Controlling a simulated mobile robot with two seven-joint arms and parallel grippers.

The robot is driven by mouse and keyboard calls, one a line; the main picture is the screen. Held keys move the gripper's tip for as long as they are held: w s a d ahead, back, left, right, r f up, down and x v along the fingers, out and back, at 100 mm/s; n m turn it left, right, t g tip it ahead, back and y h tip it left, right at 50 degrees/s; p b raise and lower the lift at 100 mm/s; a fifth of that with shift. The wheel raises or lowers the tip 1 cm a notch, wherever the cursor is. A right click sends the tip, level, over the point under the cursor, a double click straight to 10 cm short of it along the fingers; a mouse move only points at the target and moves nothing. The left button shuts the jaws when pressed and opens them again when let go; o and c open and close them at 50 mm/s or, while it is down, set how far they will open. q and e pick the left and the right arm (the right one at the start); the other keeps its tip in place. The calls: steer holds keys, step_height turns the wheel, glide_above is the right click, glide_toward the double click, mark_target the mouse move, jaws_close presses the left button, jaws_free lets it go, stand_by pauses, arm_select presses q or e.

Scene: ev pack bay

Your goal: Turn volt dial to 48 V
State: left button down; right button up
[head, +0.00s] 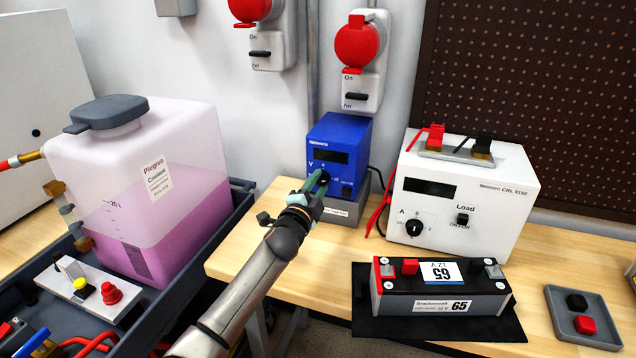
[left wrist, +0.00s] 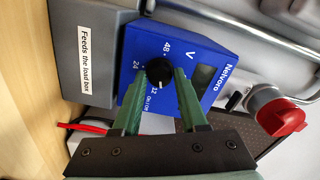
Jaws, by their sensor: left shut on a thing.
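The blue power supply (head: 343,145) stands at the back of the wooden bench, on a grey box. Its black volt dial (left wrist: 160,72) is on its front face, with 12, 24 and 48 around it in the left wrist view. A small white mark on the dial sits on the side nearest the 12. My left gripper (head: 316,184) reaches up to the dial, its green fingers on either side of it and shut on it. The dial is mostly hidden by the fingers in the head view. My right gripper is not in view.
A white load box (head: 463,190) stands right of the supply, with red leads between them. A battery (head: 440,290) lies on a black mat in front. A pink-filled tank (head: 150,190) is at left. A grey tray (head: 560,305) is at far right.

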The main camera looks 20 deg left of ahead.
arm_select(q)
steer(key=shift+r+m, duration=0.15)
steer(key=shift+m, duration=1.15)
steer(key=shift+c, duration=2.2)
jaws_free()
steer(key=shift+w, duration=0.1)
steer(key=s+p, duration=0.1)
steer(key=s, duration=1.1)
steer(key=shift+s+a+p, duration=0.25)
steer(key=shift+s+p, duration=0.05)
steer(key=shift+p, duration=0.1)
